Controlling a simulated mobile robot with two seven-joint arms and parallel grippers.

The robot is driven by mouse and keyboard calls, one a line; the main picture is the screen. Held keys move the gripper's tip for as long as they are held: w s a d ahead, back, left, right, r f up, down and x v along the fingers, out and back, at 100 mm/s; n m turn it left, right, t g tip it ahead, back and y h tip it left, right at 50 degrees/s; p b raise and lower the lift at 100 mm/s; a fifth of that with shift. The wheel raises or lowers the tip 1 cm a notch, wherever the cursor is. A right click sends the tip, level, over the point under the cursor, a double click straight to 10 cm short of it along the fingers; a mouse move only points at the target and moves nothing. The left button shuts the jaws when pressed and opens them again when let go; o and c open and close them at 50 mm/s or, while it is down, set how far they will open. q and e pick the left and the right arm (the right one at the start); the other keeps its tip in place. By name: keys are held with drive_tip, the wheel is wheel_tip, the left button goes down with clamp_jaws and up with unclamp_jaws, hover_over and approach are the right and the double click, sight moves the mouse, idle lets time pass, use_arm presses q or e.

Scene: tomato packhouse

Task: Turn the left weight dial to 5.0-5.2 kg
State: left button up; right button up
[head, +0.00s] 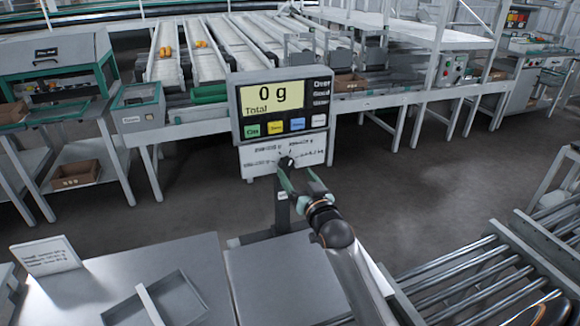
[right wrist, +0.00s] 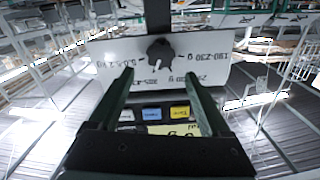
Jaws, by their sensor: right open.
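One black dial (head: 287,162) sits on a white label panel (head: 257,165) under the weighing display (head: 267,108), which reads "0 g Total". In the right wrist view the dial (right wrist: 160,52) appears upside down with printed ranges around it; one at the left looks like 5.0-5.2 kg. I cannot tell surely where its pointer aims. My right gripper (head: 296,176) is open in front of the dial. In the wrist view its green fingers (right wrist: 160,78) stand apart, one to each side and short of the knob, with nothing between them.
A flat grey scale plate (head: 275,275) lies below the display post. A grey tray (head: 175,305) and a label card (head: 45,256) are on the left table. A roller conveyor (head: 470,280) is at right. Sorting lanes (head: 205,65) stand behind.

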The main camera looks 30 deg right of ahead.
sight(289, 163)
drive_tip(key=shift+x, duration=2.5)
clamp_jaws()
